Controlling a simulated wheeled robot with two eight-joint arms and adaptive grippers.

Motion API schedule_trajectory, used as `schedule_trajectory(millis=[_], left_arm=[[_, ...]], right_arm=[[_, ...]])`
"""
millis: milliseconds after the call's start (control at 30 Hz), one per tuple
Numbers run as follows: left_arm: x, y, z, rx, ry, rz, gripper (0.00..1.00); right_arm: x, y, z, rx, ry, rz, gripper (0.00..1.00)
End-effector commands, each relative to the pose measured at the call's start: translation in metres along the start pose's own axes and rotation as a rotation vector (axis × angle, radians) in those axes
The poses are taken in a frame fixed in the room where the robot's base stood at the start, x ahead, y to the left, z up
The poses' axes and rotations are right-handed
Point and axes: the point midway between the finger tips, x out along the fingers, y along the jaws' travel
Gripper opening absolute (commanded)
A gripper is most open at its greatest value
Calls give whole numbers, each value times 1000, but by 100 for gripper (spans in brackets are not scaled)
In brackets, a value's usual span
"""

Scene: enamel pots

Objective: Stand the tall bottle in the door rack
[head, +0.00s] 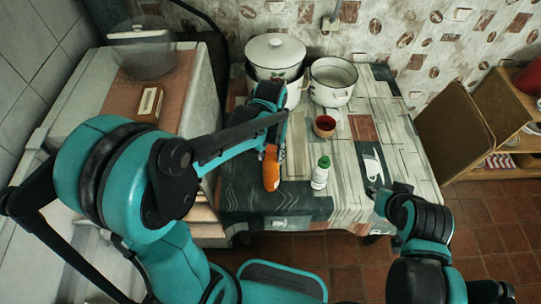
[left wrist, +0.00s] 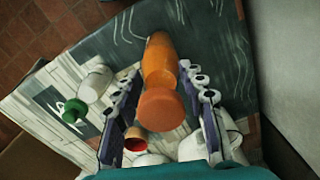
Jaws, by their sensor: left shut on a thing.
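The orange bottle (head: 271,168) hangs from my left gripper (head: 273,143) above the front left part of the table. In the left wrist view the orange bottle (left wrist: 160,65) lies between the two fingers, its wide round end towards the camera. My left gripper is shut on it. My right gripper (head: 386,190) is by the table's right side, apart from the objects; its finger opening is unclear. A white bottle with a green cap (head: 320,174) stands on the table, right of the orange one. I cannot make out a door rack; my left arm covers much of the left side.
The table (head: 300,205) holds a lidded white pot (head: 274,55), an open white pot (head: 333,80) and a red-brown cup (head: 325,126) towards the back. A white cabinet (head: 75,95) at left bears a glass bowl (head: 150,60) and a small box (head: 149,103). The table's front right is mostly clear.

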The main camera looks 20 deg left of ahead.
Motion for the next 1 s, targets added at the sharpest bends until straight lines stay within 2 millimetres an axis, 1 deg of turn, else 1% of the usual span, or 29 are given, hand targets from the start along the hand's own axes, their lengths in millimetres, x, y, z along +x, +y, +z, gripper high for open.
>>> schedule_trajectory(millis=[200,333,367,400,433,767,867,967,1000], left_arm=[[-1,0,0,0,0,0,0],[2,0,0,0,0,0,0],[2,0,0,0,0,0,46],[2,0,0,0,0,0,56],[2,0,0,0,0,0,62],[0,0,0,0,0,0,62],[-10,0,0,0,0,0,62],[-29,0,0,0,0,0,62],[-38,0,1,0,0,0,62]], right_arm=[[-1,0,-1,0,0,0,29],[2,0,1,0,0,0,29],[2,0,1,0,0,0,29],[1,0,1,0,0,0,29],[1,0,1,0,0,0,29],[0,0,0,0,0,0,29],[-4,0,-3,0,0,0,29],[-9,0,-7,0,0,0,29],[-12,0,-9,0,0,0,29]])
